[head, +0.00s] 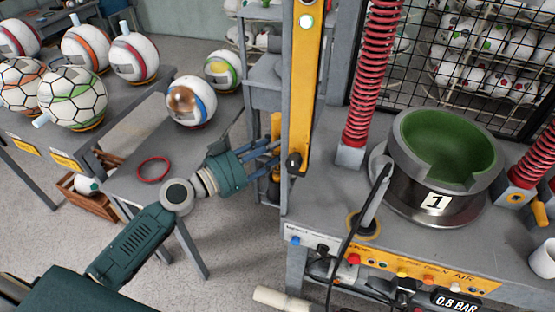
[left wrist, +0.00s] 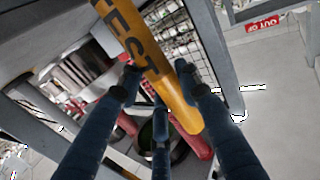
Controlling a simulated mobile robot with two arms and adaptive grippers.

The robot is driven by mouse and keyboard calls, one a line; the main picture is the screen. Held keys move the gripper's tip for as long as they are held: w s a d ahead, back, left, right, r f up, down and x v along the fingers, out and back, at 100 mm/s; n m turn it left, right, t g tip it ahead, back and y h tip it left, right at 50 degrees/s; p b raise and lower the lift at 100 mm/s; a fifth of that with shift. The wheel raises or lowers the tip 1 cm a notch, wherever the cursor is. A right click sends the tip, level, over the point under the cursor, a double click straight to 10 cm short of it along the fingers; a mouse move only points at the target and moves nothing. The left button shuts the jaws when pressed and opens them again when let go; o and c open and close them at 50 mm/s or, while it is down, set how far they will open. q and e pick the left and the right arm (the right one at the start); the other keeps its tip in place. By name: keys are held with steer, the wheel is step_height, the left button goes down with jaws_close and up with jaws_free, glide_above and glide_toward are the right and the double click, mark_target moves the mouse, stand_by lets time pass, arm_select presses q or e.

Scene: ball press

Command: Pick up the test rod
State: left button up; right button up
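My right gripper is not in view.
The press table (head: 325,205) carries a metal cup with green lining (head: 437,202), marked 1, and red springs (head: 375,70). A side table (head: 125,187) holds a ball (head: 192,102) and a red ring (head: 153,169). Floor shows between the tables.

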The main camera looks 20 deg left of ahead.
arm_select(q)
steer(key=c, duration=0.4)
jaws_close()
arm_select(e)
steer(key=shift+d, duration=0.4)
